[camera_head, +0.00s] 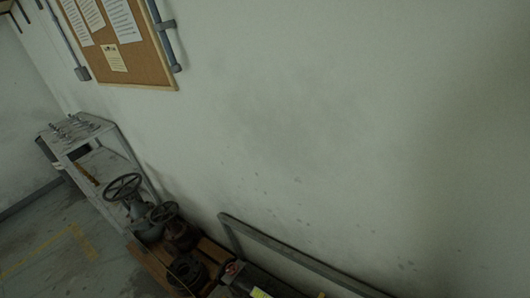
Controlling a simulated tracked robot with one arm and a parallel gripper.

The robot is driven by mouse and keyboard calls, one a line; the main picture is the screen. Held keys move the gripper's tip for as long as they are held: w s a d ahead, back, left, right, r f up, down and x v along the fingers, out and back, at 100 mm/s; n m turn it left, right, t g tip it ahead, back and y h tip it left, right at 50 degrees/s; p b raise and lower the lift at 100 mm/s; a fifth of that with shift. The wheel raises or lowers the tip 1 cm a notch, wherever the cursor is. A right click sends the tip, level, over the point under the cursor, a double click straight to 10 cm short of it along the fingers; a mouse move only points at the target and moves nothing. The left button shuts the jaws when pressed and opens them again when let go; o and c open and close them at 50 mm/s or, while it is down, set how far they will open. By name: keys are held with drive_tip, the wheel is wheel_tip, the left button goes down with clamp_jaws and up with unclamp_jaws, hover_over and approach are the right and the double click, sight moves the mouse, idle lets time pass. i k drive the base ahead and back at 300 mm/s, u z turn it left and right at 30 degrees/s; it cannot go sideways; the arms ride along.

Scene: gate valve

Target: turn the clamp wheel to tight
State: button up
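I cannot tell which thing here is the clamp wheel. A dark spoked handwheel (123,187) tops a grey-green valve (148,226) at the lower left. A second handwheel (164,212) sits just right of it, on a rusty brown valve (182,236). A dark round part (187,270), perhaps another wheel, lies in front of them. A small red round part (232,269) shows at the bottom, by dark equipment with a yellow label (260,293); it is too small to make out. My gripper is not in view.
The view is tilted. The valves stand on a wooden pallet (150,264) by the wall (330,130). A metal shelf rack (80,133) stands beyond, at left. A grey rail (290,252) runs along the wall at lower right. A cork board (140,65) hangs above. Floor (60,260) at left is clear.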

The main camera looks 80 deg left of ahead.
sight(232, 268)
drive_tip(key=z, duration=1.15)
drive_tip(key=k, duration=2.1)
drive_tip(key=u, duration=1.75)
drive_tip(key=i, duration=1)
